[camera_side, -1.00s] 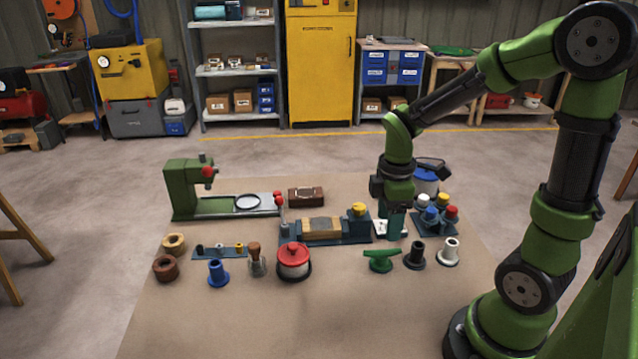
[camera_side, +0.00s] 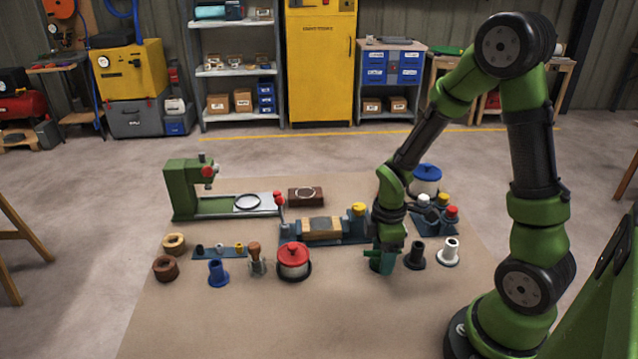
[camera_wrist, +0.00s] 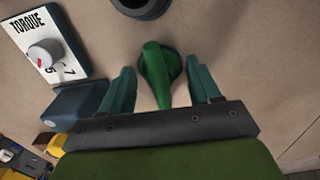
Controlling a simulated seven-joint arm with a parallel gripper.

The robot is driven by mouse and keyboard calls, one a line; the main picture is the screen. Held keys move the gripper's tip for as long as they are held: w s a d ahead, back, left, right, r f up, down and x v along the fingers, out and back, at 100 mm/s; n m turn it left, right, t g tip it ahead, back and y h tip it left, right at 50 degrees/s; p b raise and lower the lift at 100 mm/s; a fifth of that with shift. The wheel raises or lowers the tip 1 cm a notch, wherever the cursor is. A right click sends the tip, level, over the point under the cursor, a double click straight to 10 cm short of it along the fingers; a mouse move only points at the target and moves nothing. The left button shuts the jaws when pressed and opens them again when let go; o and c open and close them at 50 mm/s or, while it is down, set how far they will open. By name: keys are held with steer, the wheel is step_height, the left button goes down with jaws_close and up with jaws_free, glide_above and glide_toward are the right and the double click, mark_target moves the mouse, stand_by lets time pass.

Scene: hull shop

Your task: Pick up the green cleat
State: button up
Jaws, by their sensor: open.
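The green cleat (camera_wrist: 156,72) stands on the brown work surface, with its bar pointing along the wrist view between the two teal fingers. My gripper (camera_wrist: 165,75) is open, with one finger on each side of the cleat and a visible gap to each. In the side view my gripper (camera_side: 382,262) is low at the cleat's place, and it hides most or all of the cleat there.
A black flanged tube (camera_side: 415,256) and a white one (camera_side: 449,252) stand just right of my gripper. A red-lidded pot (camera_side: 293,262) is to the left. A clamping fixture (camera_side: 322,230) is behind. The front of the mat (camera_side: 300,325) is clear.

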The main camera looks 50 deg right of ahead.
steer(key=shift+c, duration=0.3)
steer(key=c, duration=0.8)
steer(key=shift+r, duration=0.1)
